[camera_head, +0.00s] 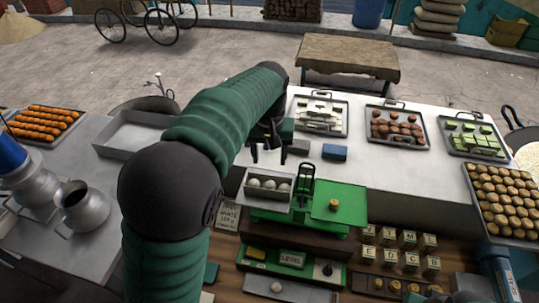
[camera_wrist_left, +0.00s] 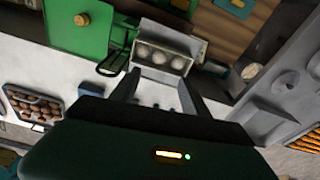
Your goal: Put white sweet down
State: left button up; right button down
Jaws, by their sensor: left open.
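Several round white sweets (camera_head: 268,184) lie in a small open metal box (camera_head: 263,199) on the left side of a green scale (camera_head: 335,205). The wrist view also shows the white sweets (camera_wrist_left: 161,57) in a row in the box (camera_wrist_left: 149,74), just beyond my fingertips. My left gripper (camera_head: 269,156) hangs above and behind the box, with its fingers apart and nothing seen between them. It also shows in the wrist view (camera_wrist_left: 158,90). Whether the fingers touch the box is unclear. My right gripper is not in view.
Trays of white sweets (camera_head: 320,116), brown sweets (camera_head: 397,127) and green sweets (camera_head: 473,140) stand along the back counter. A dark blue block (camera_head: 334,152) lies behind the scale. Lettered cubes (camera_head: 408,240) stand at front right. A metal jug (camera_head: 83,206) stands at left.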

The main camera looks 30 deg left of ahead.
pick_arm(q)
jog(key=s+d+f+m, duration=0.2)
jog(key=s+f, duration=0.5)
jog(key=s, duration=0.1)
jog(key=s+d+f+m+t, duration=0.1)
jog(key=s+d+f+m, duration=0.1)
jog(key=s+f, duration=0.6)
jog(key=shift+d+f+h, duration=0.25)
jog(key=shift+d+h, duration=0.1)
jog(key=shift+h, duration=0.05)
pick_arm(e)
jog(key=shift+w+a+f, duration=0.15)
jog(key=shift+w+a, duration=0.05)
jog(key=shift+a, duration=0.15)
pick_arm(q)
jog(key=shift+s, duration=0.25)
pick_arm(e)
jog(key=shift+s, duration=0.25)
pick_arm(q)
jog(key=shift+w+d, duration=0.1)
jog(key=shift+w, duration=0.05)
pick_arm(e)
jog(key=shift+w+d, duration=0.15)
